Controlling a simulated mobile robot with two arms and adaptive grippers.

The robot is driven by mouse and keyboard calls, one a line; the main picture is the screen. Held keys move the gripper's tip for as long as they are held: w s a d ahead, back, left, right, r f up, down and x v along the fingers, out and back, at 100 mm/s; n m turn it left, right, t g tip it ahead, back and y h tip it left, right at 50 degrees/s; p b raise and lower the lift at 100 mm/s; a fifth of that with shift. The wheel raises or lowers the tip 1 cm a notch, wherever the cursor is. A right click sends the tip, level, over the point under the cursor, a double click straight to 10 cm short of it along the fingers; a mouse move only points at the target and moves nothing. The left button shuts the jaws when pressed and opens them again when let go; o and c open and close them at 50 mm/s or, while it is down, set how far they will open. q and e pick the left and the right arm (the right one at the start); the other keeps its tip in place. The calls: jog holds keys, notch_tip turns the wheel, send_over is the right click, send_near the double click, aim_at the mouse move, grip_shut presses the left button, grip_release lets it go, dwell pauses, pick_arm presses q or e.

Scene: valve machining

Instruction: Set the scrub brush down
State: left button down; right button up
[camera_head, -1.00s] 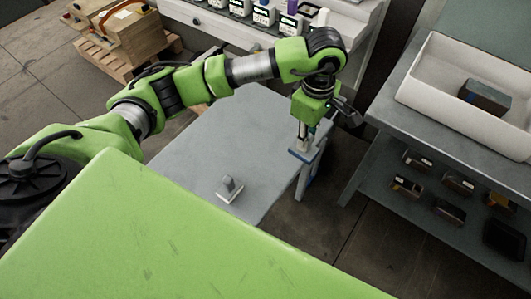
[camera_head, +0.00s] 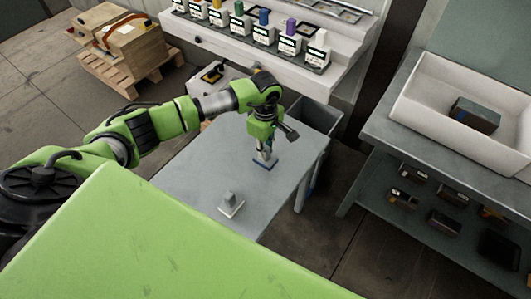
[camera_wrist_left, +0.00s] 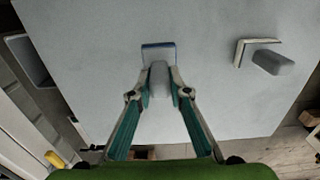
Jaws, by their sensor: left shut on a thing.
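My left gripper (camera_head: 263,152) is shut on the grey handle of a scrub brush (camera_head: 264,164) with a blue-edged base. The brush is held upright, base down, over the right part of the grey table (camera_head: 195,178). I cannot tell whether its base touches the tabletop. In the left wrist view the handle (camera_wrist_left: 159,78) sits between the two fingertips (camera_wrist_left: 160,92), with the blue edge of the base beyond it. My right gripper is not in view.
A second block with a grey handle and pale base (camera_head: 231,205) stands on the table nearer me; it also shows in the left wrist view (camera_wrist_left: 272,63). A dark bin (camera_head: 318,118) stands behind the table. A shelf unit with a white tray (camera_head: 425,105) is right.

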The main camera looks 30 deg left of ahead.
pick_arm(q)
notch_tip(320, 180, down, 2)
jog(key=shift+f+p, duration=0.2)
jog(key=shift+p, duration=0.35)
jog(key=shift+f, duration=0.25)
jog(key=shift+f, duration=0.1)
jog(key=shift+f, duration=0.15)
jog(key=c, duration=1.9)
grip_release()
